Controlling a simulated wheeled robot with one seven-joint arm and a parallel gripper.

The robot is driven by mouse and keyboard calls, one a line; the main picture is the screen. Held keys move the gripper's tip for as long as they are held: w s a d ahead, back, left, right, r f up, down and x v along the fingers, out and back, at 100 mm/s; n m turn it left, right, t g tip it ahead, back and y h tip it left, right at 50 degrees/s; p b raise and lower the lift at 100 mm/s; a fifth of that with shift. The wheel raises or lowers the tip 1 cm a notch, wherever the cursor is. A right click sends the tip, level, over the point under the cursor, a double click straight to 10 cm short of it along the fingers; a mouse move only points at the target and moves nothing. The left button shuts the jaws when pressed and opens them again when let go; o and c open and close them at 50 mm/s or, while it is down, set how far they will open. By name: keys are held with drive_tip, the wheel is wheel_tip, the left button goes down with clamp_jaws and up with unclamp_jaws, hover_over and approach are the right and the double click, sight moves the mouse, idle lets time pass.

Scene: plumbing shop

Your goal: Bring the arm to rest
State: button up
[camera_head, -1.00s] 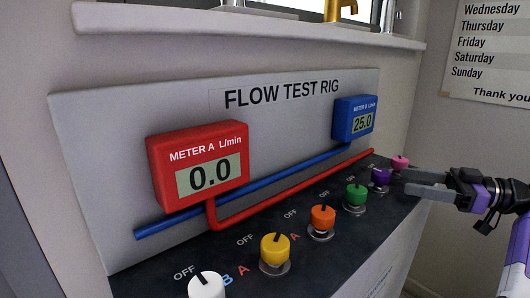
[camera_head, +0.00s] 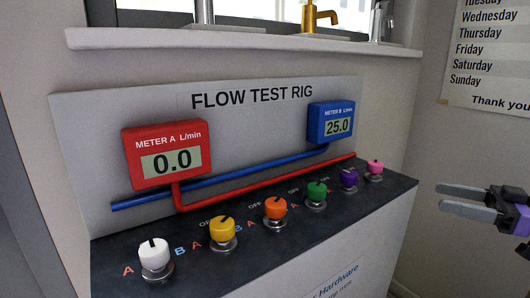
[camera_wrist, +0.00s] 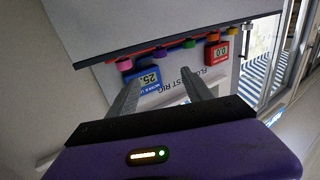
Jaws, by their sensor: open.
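My gripper (camera_head: 468,200) is at the right in the head view, open and empty, clear of the bench and its knobs. In the wrist view its two fingers (camera_wrist: 162,95) stand apart with nothing between them. The flow test rig (camera_head: 250,115) has a red meter A (camera_head: 166,155) reading 0.0 and a blue meter B (camera_head: 331,122) reading 25.0. Its knobs stand in a row: white (camera_head: 154,253), yellow (camera_head: 222,229), orange (camera_head: 275,207), green (camera_head: 316,190), purple (camera_head: 348,177) and pink (camera_head: 375,167).
The dark bench top (camera_head: 300,230) carries the knobs. A window sill (camera_head: 240,40) with taps is above the rig. A sign with weekdays (camera_head: 490,50) hangs on the right wall. The space between my gripper and the bench is free.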

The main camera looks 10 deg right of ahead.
drive_tip(key=w+d+r+m+t+h, duration=0.2)
drive_tip(key=w+d+m+t+h, duration=0.2)
drive_tip(key=d+m, duration=0.2)
drive_tip(key=d+f+m+t+h, duration=0.1)
drive_tip(key=d+f+m+h, duration=0.3)
drive_tip(key=f+m+h, duration=0.65)
drive_tip(key=s+a+f+m+g+h, duration=0.1)
drive_tip(key=s+a+f+h, duration=0.5)
drive_tip(key=s+a+f, duration=0.7)
drive_tip(key=s+a+f+n+g+y, duration=0.15)
drive_tip(key=s+a+n+y, duration=0.65)
drive_tip(key=s+a, duration=1.9)
wheel_tip(320, 180, up, 20)
drive_tip(key=p, duration=2)
drive_tip(key=shift+w+f+h+p, duration=0.25)
drive_tip(key=shift+h+p, duration=0.1)
drive_tip(key=shift+p, duration=0.05)
